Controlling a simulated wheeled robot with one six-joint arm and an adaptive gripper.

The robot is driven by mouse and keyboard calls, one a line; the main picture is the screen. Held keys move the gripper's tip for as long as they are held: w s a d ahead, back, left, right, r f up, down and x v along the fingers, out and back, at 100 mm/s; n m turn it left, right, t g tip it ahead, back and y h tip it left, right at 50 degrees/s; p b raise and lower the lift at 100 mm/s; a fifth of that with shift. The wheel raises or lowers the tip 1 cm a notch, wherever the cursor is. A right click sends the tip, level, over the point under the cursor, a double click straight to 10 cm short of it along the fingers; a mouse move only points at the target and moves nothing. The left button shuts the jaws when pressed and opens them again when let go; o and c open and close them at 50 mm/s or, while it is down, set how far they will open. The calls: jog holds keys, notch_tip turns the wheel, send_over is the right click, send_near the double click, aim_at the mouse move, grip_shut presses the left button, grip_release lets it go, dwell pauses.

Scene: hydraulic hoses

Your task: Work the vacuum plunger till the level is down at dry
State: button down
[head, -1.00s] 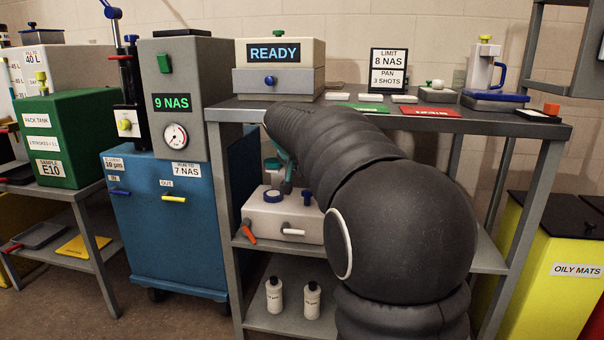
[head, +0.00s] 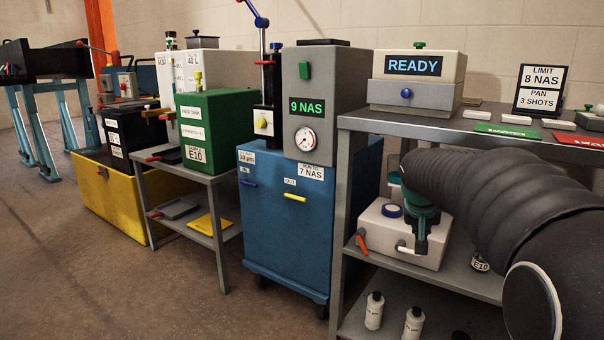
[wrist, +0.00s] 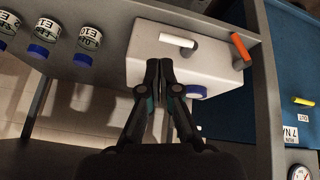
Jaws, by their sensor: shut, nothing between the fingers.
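A white box (head: 398,240) sits on the middle shelf under the grey bench. It has a blue-rimmed round cap (head: 391,211), an orange lever (head: 362,243) and a white lever (head: 405,248). I cannot make out a plunger or a level mark; my gripper covers part of the box. My gripper (head: 420,250) is shut and empty, pointing down at the box's right part. In the wrist view its closed fingertips (wrist: 164,62) lie over the box (wrist: 195,65), beside the blue cap (wrist: 196,92); contact cannot be told.
Several E10 bottles (wrist: 88,42) with blue caps stand beside the box on the shelf. The bench top (head: 440,120) is close above my arm. White bottles (head: 374,310) are on the lower shelf. Floor at left is clear.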

jog(key=s+a+n+y+p, duration=0.1)
jog(key=s+a+p, duration=0.2)
jog(key=s, duration=1.2)
jog(key=s+a+r+n+y+p, duration=0.1)
jog(key=s+a+n+y+p, duration=0.1)
jog(key=s+a, duration=0.7)
jog(key=s+p, duration=0.1)
jog(key=s, duration=0.6)
jog(key=shift+s, duration=0.15)
